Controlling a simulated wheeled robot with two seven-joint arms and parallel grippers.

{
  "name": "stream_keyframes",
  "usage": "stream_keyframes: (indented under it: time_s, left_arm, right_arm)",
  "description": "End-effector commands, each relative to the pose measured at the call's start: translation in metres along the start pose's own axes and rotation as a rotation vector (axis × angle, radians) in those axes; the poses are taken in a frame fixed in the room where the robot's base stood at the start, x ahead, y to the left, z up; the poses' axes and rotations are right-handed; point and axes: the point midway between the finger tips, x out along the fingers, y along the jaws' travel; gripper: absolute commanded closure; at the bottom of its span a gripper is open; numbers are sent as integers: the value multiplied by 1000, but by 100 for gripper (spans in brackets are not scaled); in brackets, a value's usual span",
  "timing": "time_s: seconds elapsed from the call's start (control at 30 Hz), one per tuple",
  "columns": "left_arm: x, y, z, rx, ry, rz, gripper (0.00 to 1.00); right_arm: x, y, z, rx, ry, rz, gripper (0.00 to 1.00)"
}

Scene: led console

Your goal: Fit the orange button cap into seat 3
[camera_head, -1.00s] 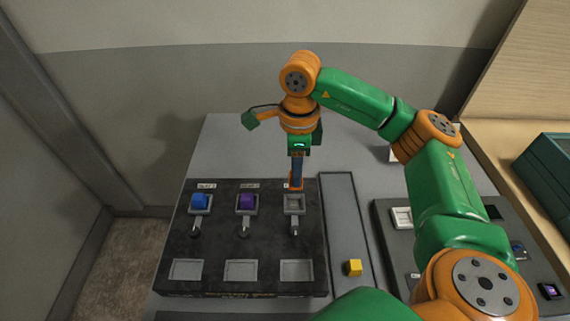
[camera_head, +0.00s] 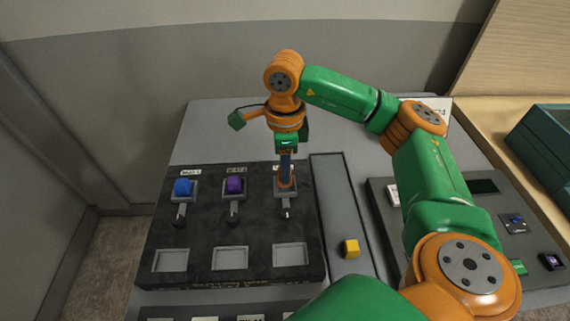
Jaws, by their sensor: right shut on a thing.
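The black console (camera_head: 210,205) has a row of square grey seats with toggles below them. The left seat holds a blue cap (camera_head: 184,187) and the middle one a purple cap (camera_head: 234,184). My right gripper (camera_head: 286,176) points straight down over the right-hand seat, seat 3 (camera_head: 286,194), and is shut on the orange button cap (camera_head: 285,183). The cap is small and partly hidden by the fingers. It appears at the seat; I cannot tell whether it is inside or just above it. My left gripper is out of view.
A second dark panel (camera_head: 385,215) stands further right, partly behind my right arm. A teal box (camera_head: 545,145) is at the far right. Recessed grey panels (camera_head: 290,254) line the console's front.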

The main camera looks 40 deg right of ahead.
Motion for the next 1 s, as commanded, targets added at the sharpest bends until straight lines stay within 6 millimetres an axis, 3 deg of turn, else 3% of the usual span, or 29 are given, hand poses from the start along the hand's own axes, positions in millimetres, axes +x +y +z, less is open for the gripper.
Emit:
stream_keyframes:
  time_s: [1.0]
  left_arm:
    - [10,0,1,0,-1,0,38]
  right_arm:
    - [11,0,0,0,0,0,100]
